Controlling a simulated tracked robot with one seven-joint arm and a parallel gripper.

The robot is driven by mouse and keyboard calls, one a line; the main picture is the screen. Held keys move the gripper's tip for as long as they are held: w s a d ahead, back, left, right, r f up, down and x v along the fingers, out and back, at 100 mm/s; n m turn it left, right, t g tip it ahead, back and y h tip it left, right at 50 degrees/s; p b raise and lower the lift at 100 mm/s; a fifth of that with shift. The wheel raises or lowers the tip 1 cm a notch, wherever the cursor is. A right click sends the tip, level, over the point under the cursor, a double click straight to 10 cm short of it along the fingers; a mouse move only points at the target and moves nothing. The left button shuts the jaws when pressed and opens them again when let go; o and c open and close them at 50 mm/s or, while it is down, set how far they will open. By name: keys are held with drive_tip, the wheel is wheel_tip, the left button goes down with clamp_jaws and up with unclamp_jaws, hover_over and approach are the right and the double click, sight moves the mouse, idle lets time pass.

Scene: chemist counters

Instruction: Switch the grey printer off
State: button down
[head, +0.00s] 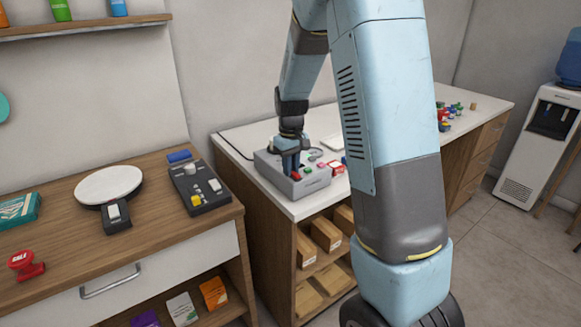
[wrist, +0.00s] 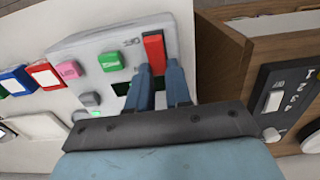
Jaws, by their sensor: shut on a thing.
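The grey printer (head: 312,186) sits on the white counter top in the head view, beneath my gripper (head: 291,168). In the wrist view the printer's grey top (wrist: 75,47) carries a red switch (wrist: 153,48), a green button (wrist: 111,61), a grey button and a small green light (wrist: 95,114). My gripper's blue fingers (wrist: 160,86) are on both sides of the red switch's near end and shut on it. The fingers hide that end, so I cannot tell which way the switch is set.
A dark control box (head: 198,188), a round white plate device (head: 108,184) and a red stamp (head: 25,264) stand on the wooden counter (head: 160,235) at left. Small coloured blocks (wrist: 45,75) lie beside the printer. A water cooler (head: 545,135) stands at far right.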

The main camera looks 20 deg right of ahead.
drive_tip(key=shift+s+d+r+t+y, duration=0.1)
drive_tip(key=shift+s+t+y, duration=0.2)
drive_tip(key=shift+t, duration=0.6)
drive_tip(key=shift+s+d+r+t+y, duration=0.1)
drive_tip(key=shift+s+t+y, duration=0.15)
drive_tip(key=shift+t, duration=0.65)
drive_tip(key=c, duration=1)
unclamp_jaws()
drive_tip(key=shift+c, duration=0.2)
drive_tip(key=shift+r, duration=0.1)
drive_tip(key=v, duration=1.3)
drive_tip(key=shift+s+r, duration=0.2)
drive_tip(key=shift+s, duration=0.1)
drive_tip(key=shift+d, duration=0.15)
